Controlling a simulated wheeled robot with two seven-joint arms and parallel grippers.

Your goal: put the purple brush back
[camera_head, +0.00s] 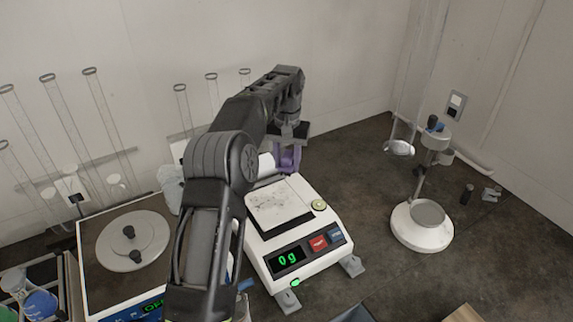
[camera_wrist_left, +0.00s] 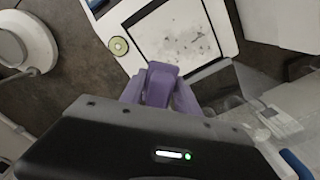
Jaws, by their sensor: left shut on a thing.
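The purple brush (camera_head: 287,158) is in my left gripper (camera_head: 289,150), just behind the white balance (camera_head: 280,262). In the left wrist view, the purple piece (camera_wrist_left: 161,84) sits between the fingers of my left gripper (camera_wrist_left: 158,92), close to the balance's edge. The gripper is shut on it. Whether the brush's lower end touches anything is hidden. The balance's pan (camera_head: 279,205) carries scattered grey specks, and its display reads 0 g. My right gripper is in neither view.
A white round-based stand (camera_head: 422,226) with a clear tube is at the right. Several tall glass tubes (camera_head: 72,115) line the back wall. Dark counter is free between balance and stand.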

